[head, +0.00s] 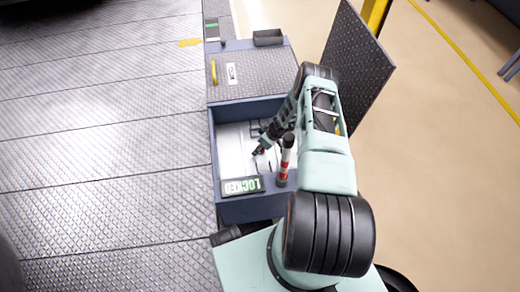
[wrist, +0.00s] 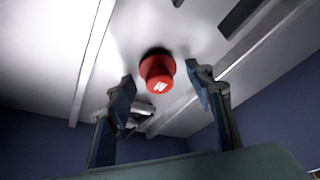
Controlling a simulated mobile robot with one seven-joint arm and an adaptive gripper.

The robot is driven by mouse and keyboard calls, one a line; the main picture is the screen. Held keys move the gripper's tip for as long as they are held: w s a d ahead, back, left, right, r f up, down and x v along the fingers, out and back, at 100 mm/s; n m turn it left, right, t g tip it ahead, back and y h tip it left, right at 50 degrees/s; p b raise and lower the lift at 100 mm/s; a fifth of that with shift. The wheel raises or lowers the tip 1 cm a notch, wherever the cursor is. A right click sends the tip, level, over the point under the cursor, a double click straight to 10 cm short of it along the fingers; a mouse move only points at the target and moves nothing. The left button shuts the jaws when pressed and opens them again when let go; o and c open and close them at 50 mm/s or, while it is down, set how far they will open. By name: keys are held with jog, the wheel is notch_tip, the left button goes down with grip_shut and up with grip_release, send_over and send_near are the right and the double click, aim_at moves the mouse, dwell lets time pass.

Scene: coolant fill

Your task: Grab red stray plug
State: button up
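The red plug (wrist: 157,73) is a small round cap with a white mark on its face. It sits on the pale metal floor of the open blue bin. In the wrist view it lies between and slightly beyond the fingertips of my gripper (wrist: 161,80), with a gap on each side. My gripper is open and empty. In the head view my gripper (head: 260,150) reaches down into the bin, and it mostly hides the plug there.
The blue bin (head: 240,208) has walls around my gripper. A raised lid panel (head: 357,70) is on the right. Raised strips (wrist: 93,62) cross the bin floor.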

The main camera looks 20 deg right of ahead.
jog(key=c, duration=0.6)
jog(key=shift+r, duration=0.1)
jog(key=shift+c, duration=0.2)
